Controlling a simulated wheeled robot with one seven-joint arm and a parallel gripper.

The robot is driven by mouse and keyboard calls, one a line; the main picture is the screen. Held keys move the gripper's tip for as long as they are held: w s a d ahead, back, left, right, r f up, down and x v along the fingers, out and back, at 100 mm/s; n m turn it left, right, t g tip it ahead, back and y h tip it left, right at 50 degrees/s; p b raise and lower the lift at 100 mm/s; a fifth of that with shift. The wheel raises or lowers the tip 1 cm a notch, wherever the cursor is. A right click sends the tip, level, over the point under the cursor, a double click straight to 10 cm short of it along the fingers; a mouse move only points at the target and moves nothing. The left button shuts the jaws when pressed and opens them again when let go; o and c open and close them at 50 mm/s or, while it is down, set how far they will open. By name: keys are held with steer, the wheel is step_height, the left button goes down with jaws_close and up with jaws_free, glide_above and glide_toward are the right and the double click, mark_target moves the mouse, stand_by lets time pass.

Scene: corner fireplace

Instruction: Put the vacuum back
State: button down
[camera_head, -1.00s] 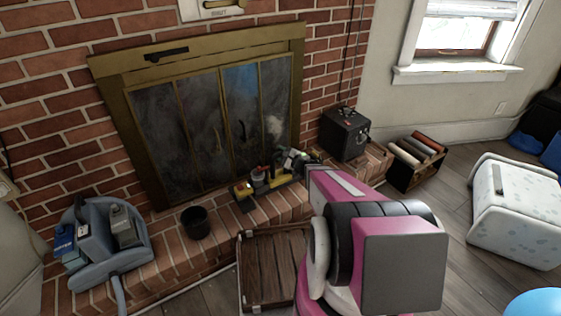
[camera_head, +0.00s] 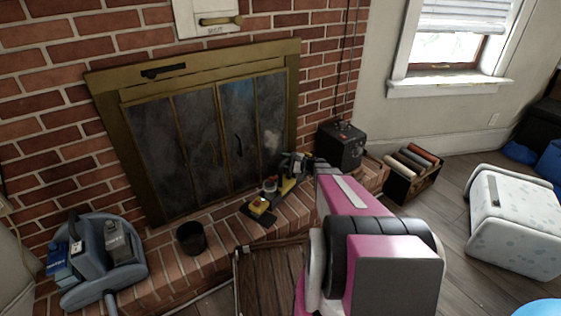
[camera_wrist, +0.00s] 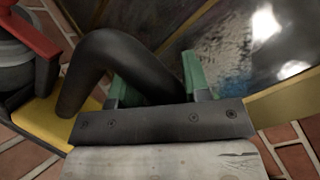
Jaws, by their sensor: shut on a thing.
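The vacuum appears to be the black-and-yellow item with red and grey parts (camera_head: 262,203) on the brick hearth, in front of the fireplace doors. In the wrist view its yellow base (camera_wrist: 58,124) and a dark curved handle (camera_wrist: 100,50) show close up. My gripper (camera_head: 297,163) is at the item's right end. In the wrist view, the green fingers of my gripper (camera_wrist: 158,85) are shut on the dark curved handle, which passes between them. My arm hides part of the hearth to the right. Whether the base touches the bricks is unclear.
A dark cup (camera_head: 191,238) stands on the hearth. A blue-grey caddy-like container (camera_head: 130,277) holding boxes is at lower left. A black box (camera_head: 341,147) stands right of my gripper. A wooden crate (camera_head: 270,280) lies below the hearth; a white patterned ottoman (camera_head: 515,222) stands right.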

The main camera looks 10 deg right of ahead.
mark_target(289, 173)
steer(key=shift+d+f+g, duration=0.15)
steer(key=shift+d+g, duration=0.1)
steer(key=shift+g, duration=0.05)
steer(key=shift+f, duration=3.85)
steer(key=c, duration=0.7)
jaws_free()
steer(key=shift+o, duration=1)
steer(key=shift+f, duration=0.1)
steer(key=v, duration=1)
steer(key=shift+d, duration=0.35)
